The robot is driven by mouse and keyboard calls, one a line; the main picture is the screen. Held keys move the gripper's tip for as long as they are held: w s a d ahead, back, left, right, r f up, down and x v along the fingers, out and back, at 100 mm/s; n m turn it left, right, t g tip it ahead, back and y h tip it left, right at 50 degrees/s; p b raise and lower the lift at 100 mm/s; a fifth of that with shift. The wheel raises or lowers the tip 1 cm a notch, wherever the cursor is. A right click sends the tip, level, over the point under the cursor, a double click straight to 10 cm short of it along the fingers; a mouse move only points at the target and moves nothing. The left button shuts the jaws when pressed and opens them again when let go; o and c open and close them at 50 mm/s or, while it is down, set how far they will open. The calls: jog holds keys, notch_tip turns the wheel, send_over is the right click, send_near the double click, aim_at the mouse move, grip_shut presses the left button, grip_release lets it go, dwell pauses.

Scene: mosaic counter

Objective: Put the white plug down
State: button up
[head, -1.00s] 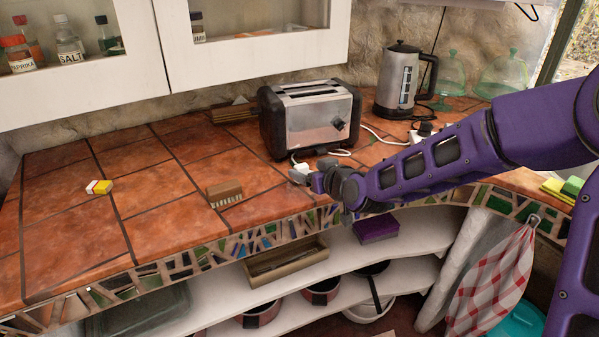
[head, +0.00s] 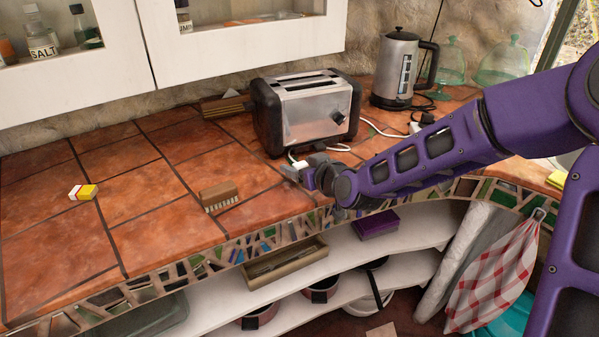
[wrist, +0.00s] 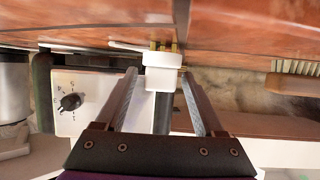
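The white plug (head: 298,163) is at the counter in front of the toaster (head: 306,112), at my gripper's tips. In the wrist view the white plug (wrist: 162,72) stands between the fingertips, its brass prongs towards the tiled counter (wrist: 245,30). My gripper (head: 305,175) reaches in low from the right at the counter's front edge. In the wrist view my gripper (wrist: 159,78) is open around the plug. A gap shows on the left, while the right finger is very close. Whether the plug touches the tile is hard to tell.
A brush (head: 220,196) and a yellow-white-red block (head: 83,192) lie to the left on the counter. A kettle (head: 402,72) stands behind right. A white cord (head: 380,130) runs from behind the toaster. Tiles at left are mostly clear.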

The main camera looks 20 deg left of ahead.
grip_shut()
